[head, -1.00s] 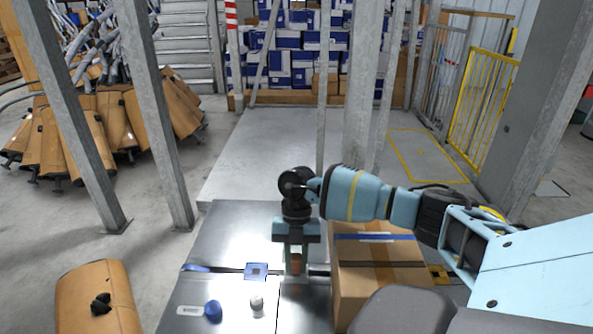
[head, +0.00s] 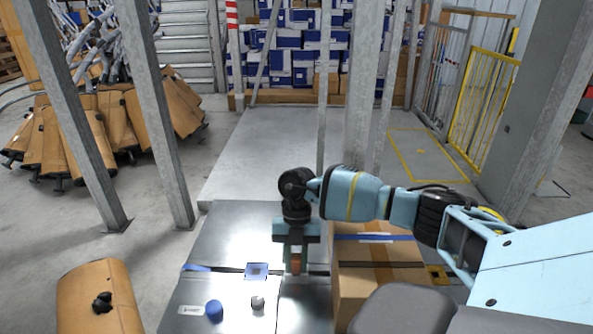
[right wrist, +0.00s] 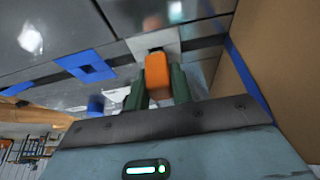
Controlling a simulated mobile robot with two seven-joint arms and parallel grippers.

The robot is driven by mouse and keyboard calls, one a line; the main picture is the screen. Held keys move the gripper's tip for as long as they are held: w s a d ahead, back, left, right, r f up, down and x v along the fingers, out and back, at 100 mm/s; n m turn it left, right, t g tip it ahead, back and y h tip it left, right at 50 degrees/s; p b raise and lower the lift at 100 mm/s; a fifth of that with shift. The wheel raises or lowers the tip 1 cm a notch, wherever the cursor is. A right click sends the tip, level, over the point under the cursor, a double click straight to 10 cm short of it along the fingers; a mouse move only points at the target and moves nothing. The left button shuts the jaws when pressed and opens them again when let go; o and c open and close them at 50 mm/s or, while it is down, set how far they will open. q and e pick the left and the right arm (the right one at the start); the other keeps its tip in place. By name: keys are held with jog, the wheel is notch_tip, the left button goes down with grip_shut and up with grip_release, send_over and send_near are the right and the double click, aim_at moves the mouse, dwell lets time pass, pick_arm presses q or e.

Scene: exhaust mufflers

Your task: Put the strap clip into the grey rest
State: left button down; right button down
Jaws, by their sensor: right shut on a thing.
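The orange strap clip (right wrist: 157,75) is between the green fingers of my right gripper (right wrist: 158,88), which is shut on it. In the head view, the clip (head: 295,263) shows as a small orange-brown patch between the fingers of the right gripper (head: 295,266), which points down over the metal table. The grey rest (right wrist: 145,43), a light grey square with a dark middle, is just beyond the clip in the right wrist view. The clip overlaps its edge there; I cannot tell whether they touch. In the head view my gripper hides the rest. My left gripper is not in view.
A black strap crosses the metal table (head: 230,235), with a blue square (head: 257,271) on it. A blue knob (head: 214,309) and a grey knob (head: 257,302) stand near the front. A cardboard box (head: 375,280) stands close right of my gripper.

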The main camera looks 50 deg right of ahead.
aim_at(296, 254)
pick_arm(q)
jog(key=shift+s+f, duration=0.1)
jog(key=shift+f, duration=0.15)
pick_arm(e)
jog(key=shift+f, duration=0.5)
jog(key=c, duration=1.1)
grip_release()
jog(key=shift+c, duration=0.2)
jog(key=v, duration=0.8)
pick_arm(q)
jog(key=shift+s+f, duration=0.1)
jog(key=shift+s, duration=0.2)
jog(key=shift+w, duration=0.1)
pick_arm(e)
jog(key=shift+f, duration=0.1)
